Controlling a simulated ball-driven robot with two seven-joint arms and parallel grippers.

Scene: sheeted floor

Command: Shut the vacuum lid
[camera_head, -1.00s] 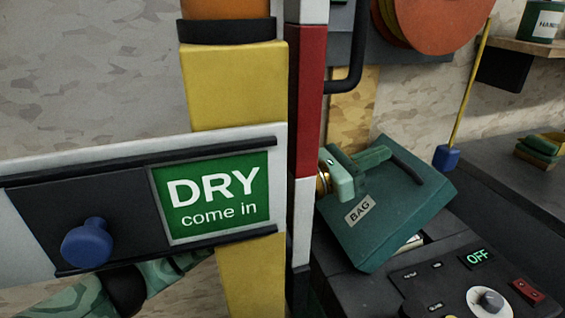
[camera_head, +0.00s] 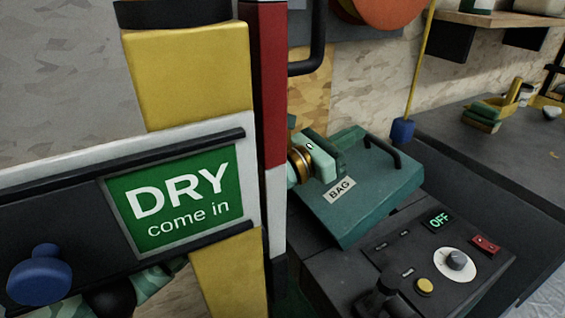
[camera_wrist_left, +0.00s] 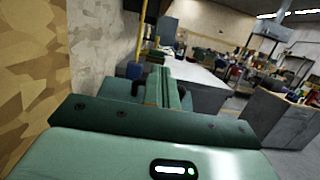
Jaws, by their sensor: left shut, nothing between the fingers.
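The vacuum lid (camera_head: 385,195) is a teal slab with a black handle and a BAG label, in the middle right of the head view. It lies at a slight tilt over the dark vacuum body (camera_head: 345,280); whether its front edge touches the body I cannot tell. My left gripper (camera_head: 345,152) is shut and empty at the lid's left rear part. It seems to be against or just above the lid; contact is unclear. The striped post hides part of its wrist. In the left wrist view its shut fingers (camera_wrist_left: 165,88) point ahead. My right gripper is not in view.
A DRY sign board (camera_head: 185,195) and a red-white post (camera_head: 270,130) stand close in front of my left arm. The control panel (camera_head: 440,260) reads OFF. A blue-ended yellow pole (camera_head: 415,85) stands behind the lid. A dark bench (camera_head: 490,140) lies at right.

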